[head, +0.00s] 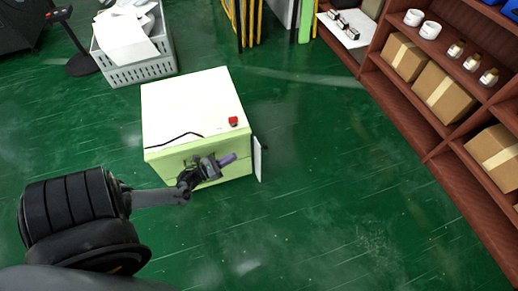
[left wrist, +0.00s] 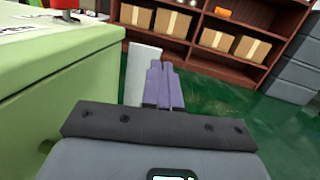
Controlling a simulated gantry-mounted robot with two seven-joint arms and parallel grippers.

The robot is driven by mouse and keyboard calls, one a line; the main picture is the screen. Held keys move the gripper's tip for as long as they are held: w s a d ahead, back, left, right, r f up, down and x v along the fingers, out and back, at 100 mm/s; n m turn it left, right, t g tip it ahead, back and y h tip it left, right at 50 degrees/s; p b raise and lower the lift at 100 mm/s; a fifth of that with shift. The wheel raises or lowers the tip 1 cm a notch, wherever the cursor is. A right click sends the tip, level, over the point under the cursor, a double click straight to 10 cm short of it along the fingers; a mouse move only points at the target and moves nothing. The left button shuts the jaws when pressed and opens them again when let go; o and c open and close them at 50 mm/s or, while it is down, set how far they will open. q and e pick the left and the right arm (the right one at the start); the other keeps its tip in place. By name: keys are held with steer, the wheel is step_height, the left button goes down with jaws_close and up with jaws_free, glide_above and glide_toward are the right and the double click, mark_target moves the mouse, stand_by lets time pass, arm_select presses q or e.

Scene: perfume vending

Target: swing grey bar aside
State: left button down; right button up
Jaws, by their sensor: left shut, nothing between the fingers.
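The grey bar appears as a narrow pale grey-white panel (head: 259,158) standing out from the front right corner of the green-and-white cabinet (head: 190,102). In the left wrist view the panel (left wrist: 143,70) is upright just beyond my fingers and partly hidden by them. My left gripper (head: 228,160) is in front of the cabinet, left of the panel. Its purple fingers (left wrist: 164,84) are shut together with nothing between them. I cannot tell whether the fingertips touch the panel. My right gripper is in neither view.
A red button (head: 233,121) sits on the cabinet top, with a black cable (head: 175,139) near its front edge. A grey crate (head: 138,68) stands behind left. A brown shelf with boxes (head: 445,93) stands at the right. The green floor between is clear.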

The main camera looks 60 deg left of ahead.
arm_select(q)
steer(key=s+a+f+m+g+h, duration=0.1)
steer(key=s, duration=0.2)
steer(key=b, duration=0.5)
glide_toward(259, 148)
steer(key=w, duration=0.5)
steer(key=shift+w+d+r, duration=0.2)
steer(key=shift+w+d, duration=0.1)
steer(key=shift+d, duration=0.05)
steer(key=shift+w+r+b, duration=0.15)
steer(key=shift+w+b, duration=0.3)
steer(key=shift+w, duration=0.15)
